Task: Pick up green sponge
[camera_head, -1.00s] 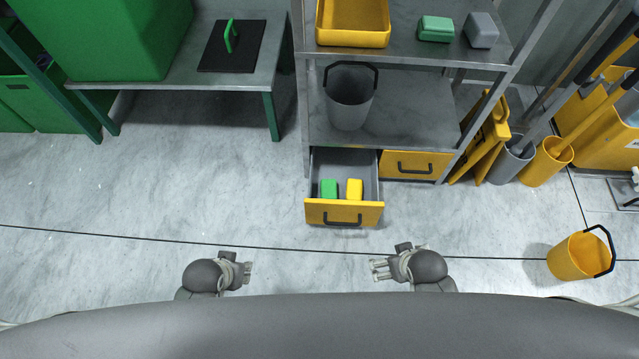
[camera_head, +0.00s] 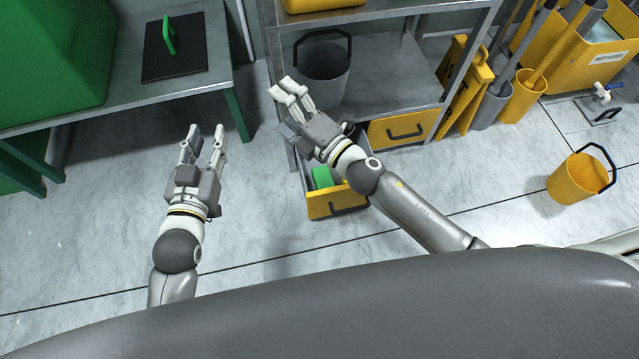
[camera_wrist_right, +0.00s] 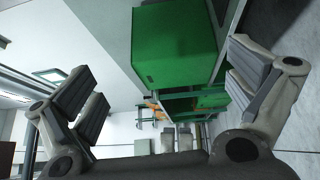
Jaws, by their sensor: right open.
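A green sponge (camera_head: 322,177) lies in the open yellow-fronted drawer (camera_head: 337,205) under the shelf unit, in the head view. My right forearm and hand pass over the drawer and hide part of its inside. My right gripper (camera_head: 284,108) is open and empty, above and beyond the sponge, in front of the shelf's left side. Its spread fingers also show in the right wrist view (camera_wrist_right: 165,85), with no sponge visible between them. My left gripper (camera_head: 206,134) is open and empty over the floor left of the drawer.
A metal shelf unit (camera_head: 390,78) holds a grey bucket (camera_head: 322,72). A green-legged table (camera_head: 215,70) stands at the left with a green-handled tool (camera_head: 169,36) on a black mat. A yellow bucket (camera_head: 578,178) stands on the floor at the right.

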